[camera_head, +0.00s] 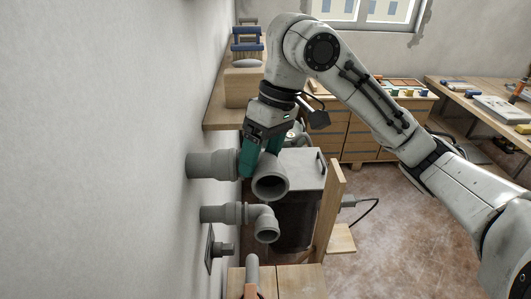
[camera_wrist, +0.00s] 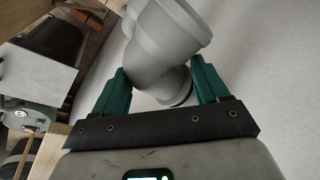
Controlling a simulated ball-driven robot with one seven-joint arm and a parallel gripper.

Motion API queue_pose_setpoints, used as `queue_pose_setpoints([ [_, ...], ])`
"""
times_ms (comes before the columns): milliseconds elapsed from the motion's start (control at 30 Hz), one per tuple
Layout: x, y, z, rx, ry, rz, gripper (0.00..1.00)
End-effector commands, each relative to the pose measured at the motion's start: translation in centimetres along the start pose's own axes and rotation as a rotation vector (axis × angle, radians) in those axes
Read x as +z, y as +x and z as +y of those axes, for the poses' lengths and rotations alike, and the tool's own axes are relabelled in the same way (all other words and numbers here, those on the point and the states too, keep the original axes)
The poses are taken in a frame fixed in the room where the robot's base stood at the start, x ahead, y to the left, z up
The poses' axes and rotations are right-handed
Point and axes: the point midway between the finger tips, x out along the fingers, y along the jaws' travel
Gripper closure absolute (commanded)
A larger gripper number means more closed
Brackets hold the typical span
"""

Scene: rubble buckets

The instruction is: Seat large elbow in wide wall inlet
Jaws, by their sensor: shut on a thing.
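The large grey elbow (camera_head: 271,187) is held between the green fingers of my gripper (camera_head: 258,163), its round open mouth facing the camera and down. In the wrist view the elbow (camera_wrist: 165,45) sits between both fingers (camera_wrist: 160,88), and a dark ring shows near its lower end. The wide wall inlet (camera_head: 208,165) sticks out from the left wall, just left of my gripper and level with the elbow. A green finger covers the space between inlet and elbow in the head view, so I cannot tell whether they touch. The inlet is not recognisable in the wrist view.
Below, a smaller elbow (camera_head: 265,224) sits on a narrower wall pipe (camera_head: 215,213). A wall plate with a stub (camera_head: 222,249) is lower still. An upright wooden board (camera_head: 329,213) stands to the right. A wooden shelf (camera_head: 226,116) with brushes is behind.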

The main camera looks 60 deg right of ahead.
Motion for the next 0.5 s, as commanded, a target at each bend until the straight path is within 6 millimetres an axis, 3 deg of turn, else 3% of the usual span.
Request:
queue_pose_setpoints([
  [267, 0.01, -0.01, 0.02, -0.001, 0.001, 0.001, 0.90],
  [300, 0.01, -0.01, 0.02, -0.001, 0.001, 0.001, 0.22],
  [500, 0.02, -0.01, 0.02, -0.001, 0.000, 0.001, 0.03],
])
